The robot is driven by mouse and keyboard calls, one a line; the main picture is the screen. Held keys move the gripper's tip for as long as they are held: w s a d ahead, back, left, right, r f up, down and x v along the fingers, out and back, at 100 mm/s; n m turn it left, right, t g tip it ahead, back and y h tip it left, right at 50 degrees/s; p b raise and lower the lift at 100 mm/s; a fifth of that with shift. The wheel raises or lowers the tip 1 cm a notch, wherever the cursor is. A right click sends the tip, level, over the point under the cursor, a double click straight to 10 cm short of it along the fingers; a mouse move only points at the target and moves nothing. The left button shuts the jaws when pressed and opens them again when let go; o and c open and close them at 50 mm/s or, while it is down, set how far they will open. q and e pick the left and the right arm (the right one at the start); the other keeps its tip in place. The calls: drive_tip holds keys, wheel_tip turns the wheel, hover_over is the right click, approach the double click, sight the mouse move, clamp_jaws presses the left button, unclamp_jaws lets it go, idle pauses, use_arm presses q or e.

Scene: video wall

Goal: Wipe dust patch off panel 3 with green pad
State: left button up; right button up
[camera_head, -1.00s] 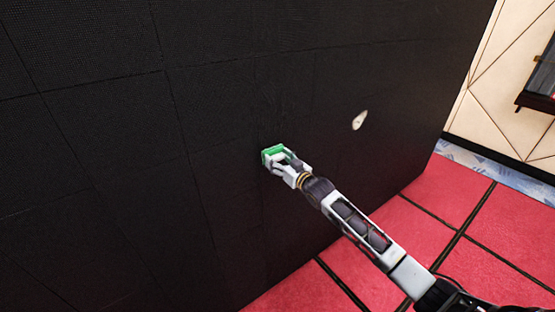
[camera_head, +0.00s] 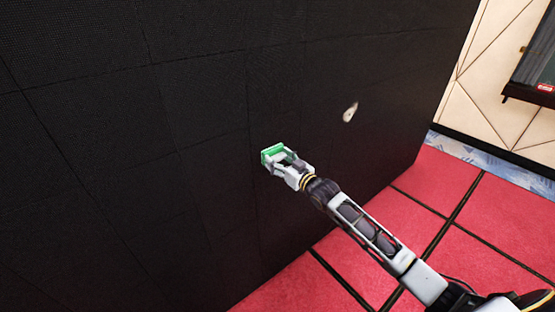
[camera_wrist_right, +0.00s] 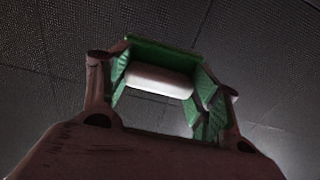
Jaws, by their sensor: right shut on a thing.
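The green pad (camera_head: 272,153) is in my right gripper (camera_head: 280,160), in front of the dark panel wall (camera_head: 130,150). In the right wrist view the green pad (camera_wrist_right: 165,54) has a pale rounded grip bar (camera_wrist_right: 159,80), and the right gripper's fingers (camera_wrist_right: 160,85) are closed at its two ends. The pad's face is toward the wall; whether it touches the wall I cannot tell. A pale beige patch (camera_head: 350,112) shows on the wall to the right of the pad and a little higher. No panel numbers can be read. My left gripper is not in view.
The dark wall is divided by thin seams into panels. A red tiled floor (camera_head: 400,225) lies below. At the right are a cream wall (camera_head: 490,75) and a dark framed unit (camera_head: 535,80). The wall between pad and patch is clear.

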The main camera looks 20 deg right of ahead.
drive_tip(key=shift+s, duration=0.1)
drive_tip(key=shift+v, duration=1.4)
